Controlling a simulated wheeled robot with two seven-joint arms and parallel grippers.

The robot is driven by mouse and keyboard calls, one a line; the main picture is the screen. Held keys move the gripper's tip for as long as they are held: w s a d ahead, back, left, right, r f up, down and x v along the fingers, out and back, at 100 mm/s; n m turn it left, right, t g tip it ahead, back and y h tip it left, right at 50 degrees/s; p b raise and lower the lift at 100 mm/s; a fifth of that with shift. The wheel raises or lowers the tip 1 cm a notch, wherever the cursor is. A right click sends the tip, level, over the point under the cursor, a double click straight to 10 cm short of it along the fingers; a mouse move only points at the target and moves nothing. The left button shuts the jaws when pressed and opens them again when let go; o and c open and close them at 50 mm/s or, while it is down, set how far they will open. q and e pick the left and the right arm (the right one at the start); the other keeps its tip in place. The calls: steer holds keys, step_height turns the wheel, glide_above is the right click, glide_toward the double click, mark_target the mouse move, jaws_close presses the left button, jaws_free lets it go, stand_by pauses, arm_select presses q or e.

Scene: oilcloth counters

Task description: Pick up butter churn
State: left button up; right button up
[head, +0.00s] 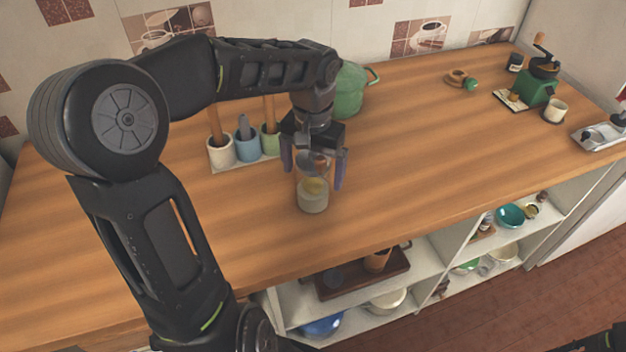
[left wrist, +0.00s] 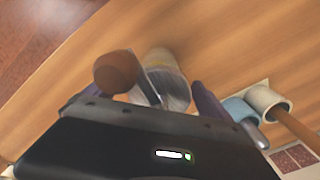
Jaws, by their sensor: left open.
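The butter churn (head: 313,200) is a small clear jar with yellowish contents, standing upright on the wooden counter near its front edge. My left gripper (head: 314,168) is open above it, pointing down, with one finger on each side of its upper part. The gripper partly hides the churn's top. In the left wrist view the churn's glass body (left wrist: 168,82) shows between the fingers, with a brown rounded knob (left wrist: 117,70) beside it. I cannot tell whether either finger touches it.
A holder with white (head: 221,151), blue (head: 247,150) and green cups of utensils stands left of the churn. A green pot (head: 347,92) is behind. The counter's middle right is clear.

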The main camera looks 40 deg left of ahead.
arm_select(q)
steer(key=shift+c, duration=0.2)
jaws_close()
stand_by(0.9)
